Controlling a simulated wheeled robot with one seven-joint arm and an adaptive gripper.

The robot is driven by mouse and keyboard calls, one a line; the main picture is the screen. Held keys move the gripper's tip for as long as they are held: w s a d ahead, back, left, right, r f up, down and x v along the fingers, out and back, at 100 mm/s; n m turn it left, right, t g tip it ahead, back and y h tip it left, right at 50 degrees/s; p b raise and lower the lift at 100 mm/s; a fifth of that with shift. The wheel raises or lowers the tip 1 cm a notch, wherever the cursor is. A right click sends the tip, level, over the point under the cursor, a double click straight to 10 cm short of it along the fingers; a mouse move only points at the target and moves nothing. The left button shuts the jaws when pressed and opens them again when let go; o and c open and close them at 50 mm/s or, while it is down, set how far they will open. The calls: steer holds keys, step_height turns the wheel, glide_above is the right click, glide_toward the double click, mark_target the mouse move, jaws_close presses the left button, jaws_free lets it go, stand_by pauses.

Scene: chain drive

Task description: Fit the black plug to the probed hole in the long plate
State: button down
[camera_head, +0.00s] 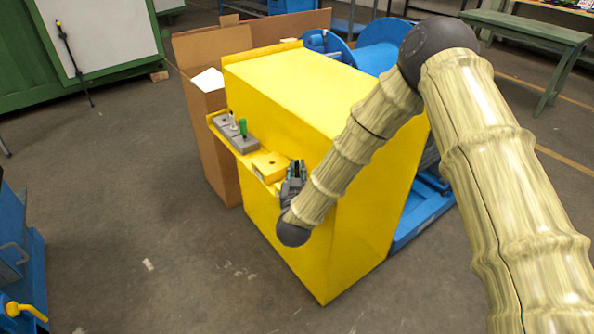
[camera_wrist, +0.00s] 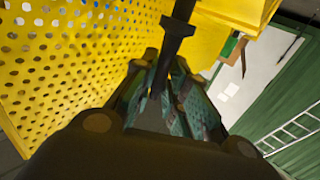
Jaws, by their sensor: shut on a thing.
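My gripper (camera_head: 296,170) is at the right end of the yellow ledge, on the near side of the yellow housing, with its fingers pointing up in the head view. In the wrist view, my gripper (camera_wrist: 165,90) is shut on the black plug (camera_wrist: 178,28), a dark stem with a wider collar. The plug is mostly hidden in the head view. A yellow block (camera_head: 268,164) lies on the ledge just left of my gripper. I cannot tell which piece is the long plate, and no probed hole can be made out.
Grey blocks (camera_head: 243,144) sit farther left on the ledge, with a green peg (camera_head: 243,127) and a pale peg (camera_head: 233,120) standing there. The yellow housing (camera_head: 300,90) rises behind the ledge. A cardboard box (camera_head: 215,150) stands left of it.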

steer(key=shift+f+b, duration=0.5)
steer(key=shift+f, duration=0.35)
steer(key=c, duration=1.3)
jaws_free()
steer(key=shift+c, duration=0.2)
steer(key=s, duration=1.2)
steer(key=shift+a, duration=0.25)
